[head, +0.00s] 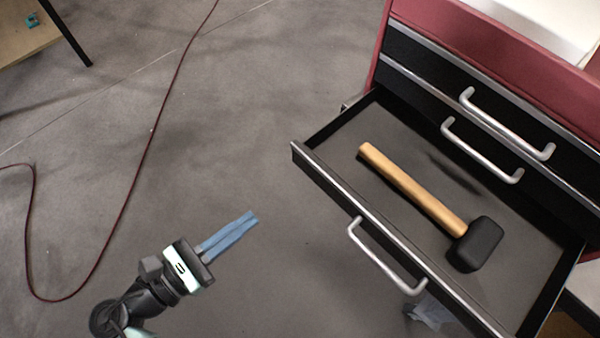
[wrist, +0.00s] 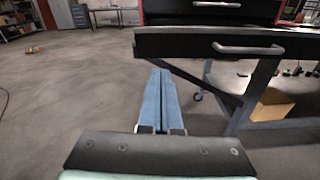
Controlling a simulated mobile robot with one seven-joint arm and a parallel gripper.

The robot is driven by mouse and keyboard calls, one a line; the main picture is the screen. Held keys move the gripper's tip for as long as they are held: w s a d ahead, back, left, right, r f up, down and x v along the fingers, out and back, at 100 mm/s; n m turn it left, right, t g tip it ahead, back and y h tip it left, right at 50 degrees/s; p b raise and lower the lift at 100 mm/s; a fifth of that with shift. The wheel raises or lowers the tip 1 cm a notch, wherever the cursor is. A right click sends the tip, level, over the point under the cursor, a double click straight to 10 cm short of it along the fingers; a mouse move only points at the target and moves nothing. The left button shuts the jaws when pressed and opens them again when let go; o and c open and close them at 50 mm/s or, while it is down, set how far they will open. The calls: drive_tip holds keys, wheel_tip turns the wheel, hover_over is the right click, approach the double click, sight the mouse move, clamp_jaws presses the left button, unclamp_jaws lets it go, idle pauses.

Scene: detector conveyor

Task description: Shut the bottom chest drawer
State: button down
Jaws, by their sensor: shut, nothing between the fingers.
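The bottom drawer (head: 324,132) of the red chest (head: 530,45) is pulled well out in the head view. A mallet with a wooden handle (head: 415,190) and a black head lies inside it. Its silver bar handle (head: 385,258) is on the front face; the drawer front also shows in the wrist view (wrist: 180,42), with the handle (wrist: 248,49) right of centre. My gripper (head: 250,217) has blue fingers, shut and empty. It is left of the drawer front, apart from it. The fingers show in the wrist view (wrist: 160,75), pointing toward the space below the drawer's left part.
Two upper drawers with silver handles (head: 505,125) are shut. A red cable (head: 150,140) runs over the floor at left. A table corner (head: 30,35) is at the upper left. A cardboard box (wrist: 272,106) sits below the chest.

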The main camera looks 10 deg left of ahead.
sight(381, 124)
drive_tip(key=shift+n+t, duration=0.4)
drive_tip(key=shift+n, duration=0.3)
drive_tip(key=x, duration=0.4)
drive_tip(key=p+x, duration=0.1)
drive_tip(key=x, duration=0.3)
drive_tip(key=p+x, duration=0.1)
drive_tip(key=x, duration=0.3)
drive_tip(key=shift+d+f, duration=0.2)
drive_tip(key=shift+d, duration=0.4)
drive_tip(key=shift+d, duration=0.1)
drive_tip(key=shift+w+d, duration=0.15)
drive_tip(key=shift+w, duration=0.05)
drive_tip(key=b+x, duration=0.4)
drive_tip(key=x, duration=1.7)
drive_tip(key=shift+w+d, duration=0.1)
drive_tip(key=shift+d, duration=0.2)
drive_tip(key=shift+w+d, duration=0.15)
drive_tip(key=shift+w, duration=0.1)
drive_tip(key=shift+r, duration=0.2)
drive_tip(key=shift+w+d+r, duration=0.1)
drive_tip(key=shift+r, duration=0.05)
